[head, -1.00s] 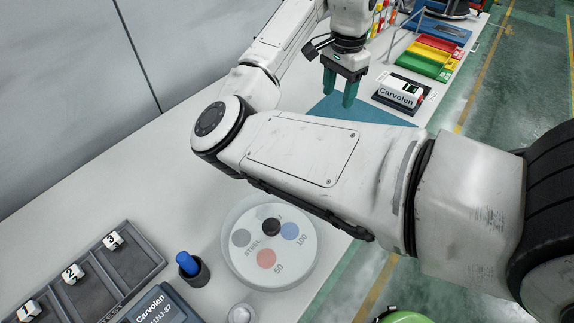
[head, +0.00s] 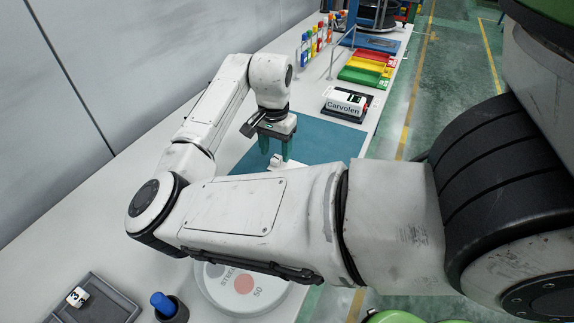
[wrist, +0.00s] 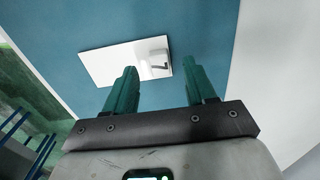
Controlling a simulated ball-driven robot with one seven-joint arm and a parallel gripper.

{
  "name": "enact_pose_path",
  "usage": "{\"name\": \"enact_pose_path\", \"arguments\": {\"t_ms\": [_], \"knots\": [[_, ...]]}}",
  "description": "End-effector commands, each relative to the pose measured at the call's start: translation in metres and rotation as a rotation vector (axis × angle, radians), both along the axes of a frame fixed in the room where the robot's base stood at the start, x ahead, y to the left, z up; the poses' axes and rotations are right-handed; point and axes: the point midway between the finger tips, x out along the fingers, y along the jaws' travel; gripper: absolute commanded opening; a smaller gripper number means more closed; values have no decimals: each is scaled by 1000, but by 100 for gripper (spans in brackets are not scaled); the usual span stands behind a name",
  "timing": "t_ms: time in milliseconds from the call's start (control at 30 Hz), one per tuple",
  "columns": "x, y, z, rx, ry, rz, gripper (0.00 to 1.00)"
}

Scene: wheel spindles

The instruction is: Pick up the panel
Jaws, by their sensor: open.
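A white rectangular panel (wrist: 108,62) lies on the blue mat (wrist: 195,25) in the wrist view. It has a small raised white block (wrist: 158,62) at its right end. In the head view only a small white part of what looks like the panel (head: 275,162) shows; my forearm hides the rest. My gripper (head: 275,151) is open and empty, pointing down over the mat. In the wrist view its two green fingers (wrist: 158,76) frame the block end of the panel. I cannot tell how high above it they are.
A white box marked Carvolen (head: 346,102) stands on a dark base beyond the mat. Coloured trays (head: 368,66) and a wire frame are farther back. A round dial plate (head: 232,285), a blue-topped holder (head: 163,305) and a dark tray (head: 98,300) are nearer.

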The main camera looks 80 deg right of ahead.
Motion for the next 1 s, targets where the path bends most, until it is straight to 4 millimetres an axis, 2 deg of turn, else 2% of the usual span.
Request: {"name": "enact_pose_path", "arguments": {"t_ms": [100,200,433,1000], "knots": [[-1,0,-14,0,2,-1,55],[-1,0,-20,0,1,-2,55],[-1,0,-21,0,0,-2,54],[-1,0,-20,-1,0,-1,0]]}}
